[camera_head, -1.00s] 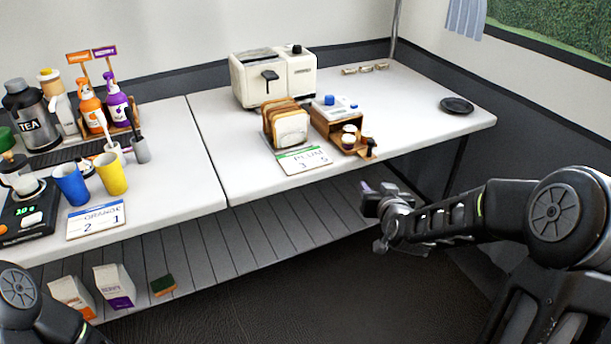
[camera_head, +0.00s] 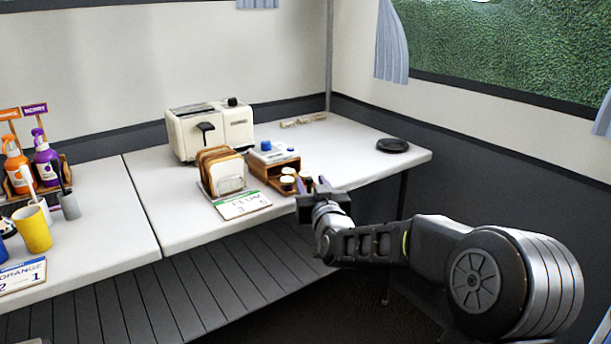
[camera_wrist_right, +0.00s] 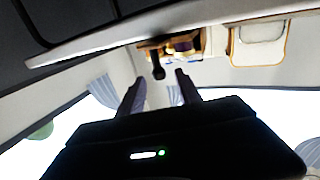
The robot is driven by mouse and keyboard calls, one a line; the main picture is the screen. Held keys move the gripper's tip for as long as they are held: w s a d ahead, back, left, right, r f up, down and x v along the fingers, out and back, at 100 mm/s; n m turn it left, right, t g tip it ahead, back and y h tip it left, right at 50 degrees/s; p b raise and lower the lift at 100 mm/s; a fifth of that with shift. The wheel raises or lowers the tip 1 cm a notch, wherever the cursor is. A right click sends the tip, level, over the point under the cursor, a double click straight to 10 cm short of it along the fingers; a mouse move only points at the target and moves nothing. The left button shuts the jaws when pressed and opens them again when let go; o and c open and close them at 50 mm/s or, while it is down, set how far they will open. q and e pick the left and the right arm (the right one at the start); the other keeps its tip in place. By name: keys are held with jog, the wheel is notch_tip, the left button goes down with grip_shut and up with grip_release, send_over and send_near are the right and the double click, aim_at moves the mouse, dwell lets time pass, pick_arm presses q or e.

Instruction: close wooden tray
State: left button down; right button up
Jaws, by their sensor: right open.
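The small wooden box (camera_head: 290,163) stands on the white table, right of the toast rack. Its wooden tray (camera_head: 276,182) is pulled out at the front and holds small dark jars with pale lids (camera_head: 288,171). My right gripper (camera_head: 306,187) is at the tray's front right, partly hiding that end. In the right wrist view, my open right gripper (camera_wrist_right: 158,90) has a dark knob-like handle (camera_wrist_right: 157,70) just beyond the fingertips, with the wooden tray (camera_wrist_right: 184,44) behind it. I cannot tell whether the fingers touch anything. My left gripper is out of view.
Bread in a rack (camera_head: 224,172) and a plum card (camera_head: 242,205) stand left of the box. A cream toaster (camera_head: 210,130) is behind. A black dish (camera_head: 392,145) lies at the table's right end, with clear table around it.

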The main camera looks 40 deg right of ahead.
aim_at(306, 174)
jog(key=x, duration=0.6)
jog(key=shift+c, duration=0.3)
grip_shut()
jog(key=shift+a, duration=0.1)
dwell(0.9)
